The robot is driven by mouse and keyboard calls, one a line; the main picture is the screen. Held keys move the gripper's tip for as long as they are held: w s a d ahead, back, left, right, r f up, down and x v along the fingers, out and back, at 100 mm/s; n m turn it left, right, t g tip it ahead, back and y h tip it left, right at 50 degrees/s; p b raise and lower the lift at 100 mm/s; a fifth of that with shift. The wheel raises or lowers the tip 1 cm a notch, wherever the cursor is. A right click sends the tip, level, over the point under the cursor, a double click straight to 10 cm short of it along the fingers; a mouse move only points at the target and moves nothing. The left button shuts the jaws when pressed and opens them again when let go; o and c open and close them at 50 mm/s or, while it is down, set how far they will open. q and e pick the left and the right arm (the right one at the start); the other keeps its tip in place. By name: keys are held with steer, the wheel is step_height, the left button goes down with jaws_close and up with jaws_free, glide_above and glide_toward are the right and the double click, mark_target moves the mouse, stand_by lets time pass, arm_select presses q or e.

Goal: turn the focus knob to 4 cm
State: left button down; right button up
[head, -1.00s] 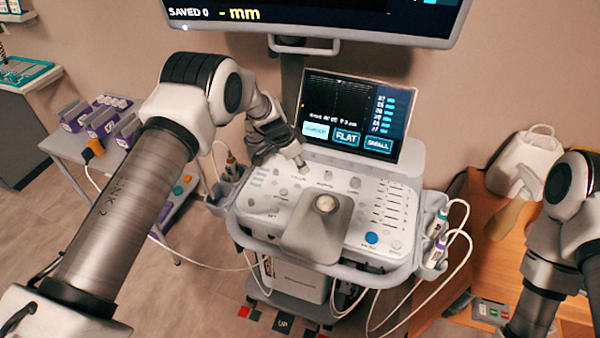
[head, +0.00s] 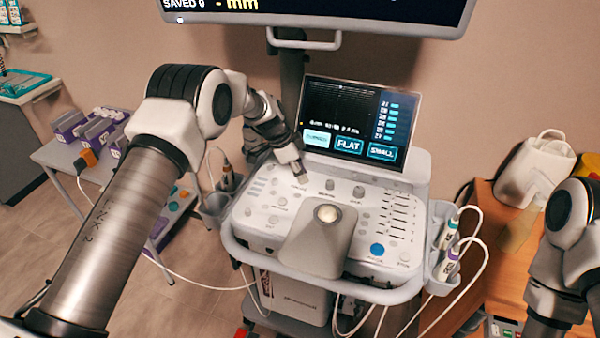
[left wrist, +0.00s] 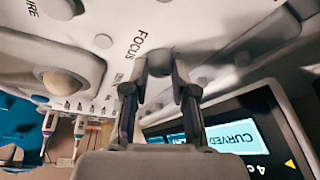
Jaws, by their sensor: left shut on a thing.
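The focus knob (left wrist: 160,62) is a small round grey knob beside the printed word FOCUS on the console's pale panel (head: 290,215). In the left wrist view my left gripper (left wrist: 161,75) has one finger on each side of the knob and is shut on it. In the head view the left gripper (head: 299,172) reaches down to the panel just below the screen and hides the knob. The console screen (head: 352,115) is lit; its small readout is blurred there. In the left wrist view the screen (left wrist: 240,140) shows a "4" and part of a "c", cut off at the edge.
Other knobs (head: 358,192), sliders (head: 398,215) and a raised trackball (head: 327,213) sit close by on the panel. Probes (head: 446,240) with cables hang at the console's right side. A large monitor (head: 320,12) hangs above. A side table (head: 60,160) stands at left.

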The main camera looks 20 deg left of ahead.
arm_select(q)
steer(key=c, duration=0.9)
jaws_free()
steer(key=shift+s+d+f, duration=0.1)
steer(key=shift+f, duration=0.15)
steer(key=shift+c, duration=0.2)
steer(key=shift+r, duration=0.1)
steer(key=v, duration=1.1)
steer(key=shift+r, duration=0.45)
